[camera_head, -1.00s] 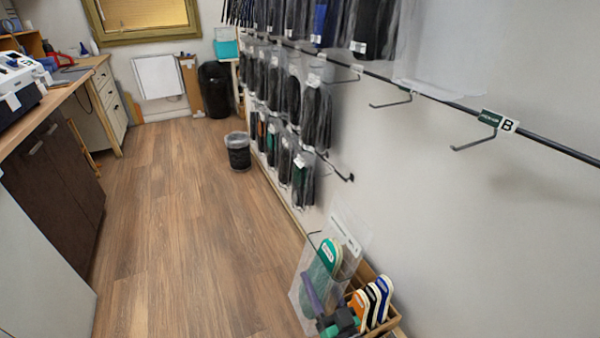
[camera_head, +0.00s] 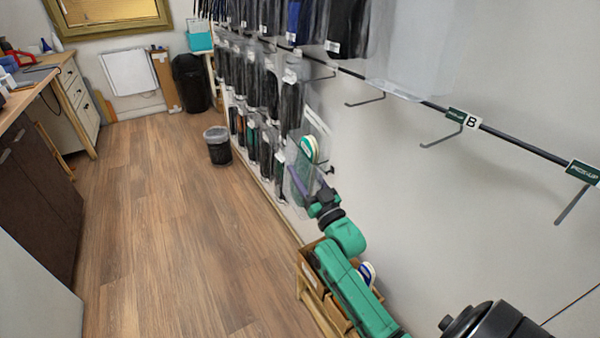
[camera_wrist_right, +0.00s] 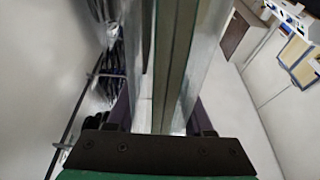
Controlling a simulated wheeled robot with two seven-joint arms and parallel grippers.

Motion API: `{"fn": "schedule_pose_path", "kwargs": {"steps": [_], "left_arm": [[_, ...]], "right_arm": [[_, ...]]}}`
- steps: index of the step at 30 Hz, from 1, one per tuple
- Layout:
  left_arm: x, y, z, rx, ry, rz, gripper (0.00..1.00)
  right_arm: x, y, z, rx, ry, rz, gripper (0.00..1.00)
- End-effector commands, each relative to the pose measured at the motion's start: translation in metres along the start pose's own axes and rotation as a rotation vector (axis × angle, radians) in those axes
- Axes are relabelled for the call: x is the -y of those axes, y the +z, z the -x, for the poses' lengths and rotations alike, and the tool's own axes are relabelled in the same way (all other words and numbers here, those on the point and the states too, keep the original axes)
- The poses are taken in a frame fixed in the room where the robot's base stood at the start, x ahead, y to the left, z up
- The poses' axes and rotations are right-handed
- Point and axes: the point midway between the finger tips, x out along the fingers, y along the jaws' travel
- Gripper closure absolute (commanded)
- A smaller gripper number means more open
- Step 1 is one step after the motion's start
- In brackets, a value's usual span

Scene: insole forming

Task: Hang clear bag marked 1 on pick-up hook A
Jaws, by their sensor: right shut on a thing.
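My right gripper (camera_head: 318,200) is shut on a clear bag (camera_head: 299,178) and holds it up near the wall, beyond the wooden box. A pale and green insole (camera_head: 308,148) shows inside the bag; I cannot read a mark 1. In the right wrist view the bag's upright sheets (camera_wrist_right: 175,70) fill the space between the fingers. A green pick-up sign (camera_head: 582,172) with a hook (camera_head: 571,204) is at the right edge; its letter is cut off. The hook marked B (camera_head: 440,138) is empty. My left gripper is out of view.
A black rail (camera_head: 530,147) runs along the wall. Several dark packets (camera_head: 268,85) hang at the left of it, near the held bag. An unmarked hook (camera_head: 366,101) is empty. A wooden box (camera_head: 308,277) with insoles stands below my right arm.

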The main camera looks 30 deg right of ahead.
Motion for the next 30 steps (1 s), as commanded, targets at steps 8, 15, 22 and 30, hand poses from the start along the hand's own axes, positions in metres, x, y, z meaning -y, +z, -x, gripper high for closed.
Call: {"fn": "schedule_pose_path", "kwargs": {"steps": [8, 15, 22, 30], "left_arm": [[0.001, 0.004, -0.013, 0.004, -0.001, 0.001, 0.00], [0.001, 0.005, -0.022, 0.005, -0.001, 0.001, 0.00], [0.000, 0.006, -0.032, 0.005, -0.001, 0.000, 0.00], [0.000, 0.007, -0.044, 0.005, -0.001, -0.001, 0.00]], "right_arm": [[-0.021, 0.004, 0.002, -0.001, -0.001, 0.002, 1.00], [-0.038, 0.005, 0.002, 0.000, -0.002, 0.002, 1.00], [-0.056, 0.007, 0.003, -0.001, -0.001, 0.002, 1.00], [-0.076, 0.008, 0.004, -0.001, -0.001, 0.002, 1.00]]}}
